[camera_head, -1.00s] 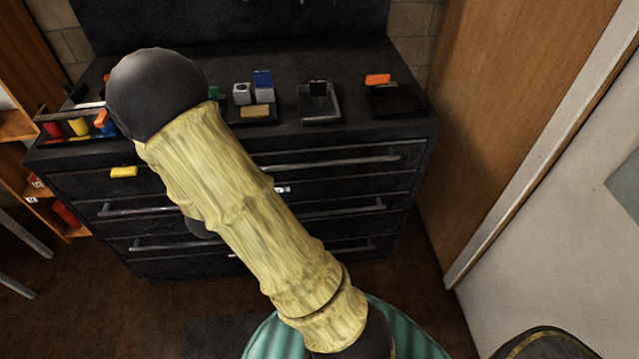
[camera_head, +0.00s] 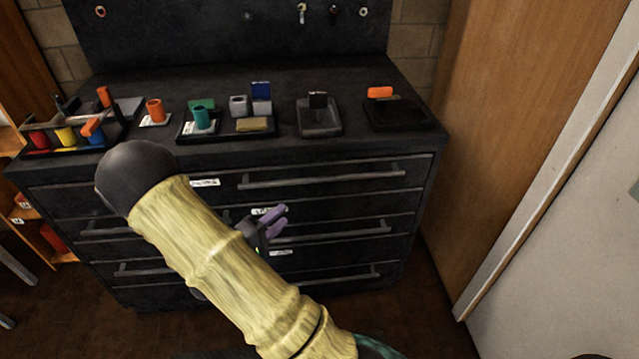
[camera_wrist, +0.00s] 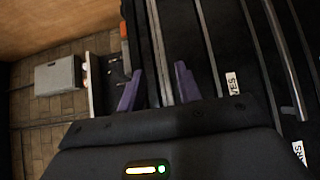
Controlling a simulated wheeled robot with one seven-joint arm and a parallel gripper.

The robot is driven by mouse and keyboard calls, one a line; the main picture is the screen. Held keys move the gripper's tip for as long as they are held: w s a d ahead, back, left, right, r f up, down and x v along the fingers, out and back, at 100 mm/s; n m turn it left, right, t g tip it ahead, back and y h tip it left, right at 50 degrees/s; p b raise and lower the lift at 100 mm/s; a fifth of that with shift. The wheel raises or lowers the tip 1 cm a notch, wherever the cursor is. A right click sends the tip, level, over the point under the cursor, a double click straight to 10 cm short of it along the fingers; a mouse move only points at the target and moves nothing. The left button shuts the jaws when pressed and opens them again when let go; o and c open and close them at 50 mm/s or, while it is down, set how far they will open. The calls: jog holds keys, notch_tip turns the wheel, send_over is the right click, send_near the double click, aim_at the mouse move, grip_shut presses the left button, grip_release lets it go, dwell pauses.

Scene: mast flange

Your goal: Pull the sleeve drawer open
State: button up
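The black cabinet's front has several stacked drawers with long bar handles, all looking shut. In the head view, the upper drawer handle (camera_head: 320,178) is in clear sight, with another handle (camera_head: 335,231) below it. My gripper (camera_head: 279,213), with purple fingers, is in front of the drawer fronts between these handles. In the wrist view, my gripper (camera_wrist: 158,84) is open and empty. A bar handle (camera_wrist: 157,45) appears in the gap between its fingers, not gripped. A white label (camera_wrist: 233,83) ending in "VES" shows right of the fingers. Its full word is hidden.
On the cabinet top stand a grey tray (camera_head: 320,131), a black tray (camera_head: 405,120) with an orange block (camera_head: 380,92), and a rack of coloured cylinders (camera_head: 65,150). A wooden panel (camera_head: 495,130) closes off the right side. My arm hides part of the left drawer fronts.

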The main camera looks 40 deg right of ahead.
aim_at(321, 182)
jog(key=b+x, duration=0.1)
jog(key=x, duration=1.5)
jog(key=shift+w+d, duration=0.2)
jog(key=shift+c, duration=0.2)
grip_shut()
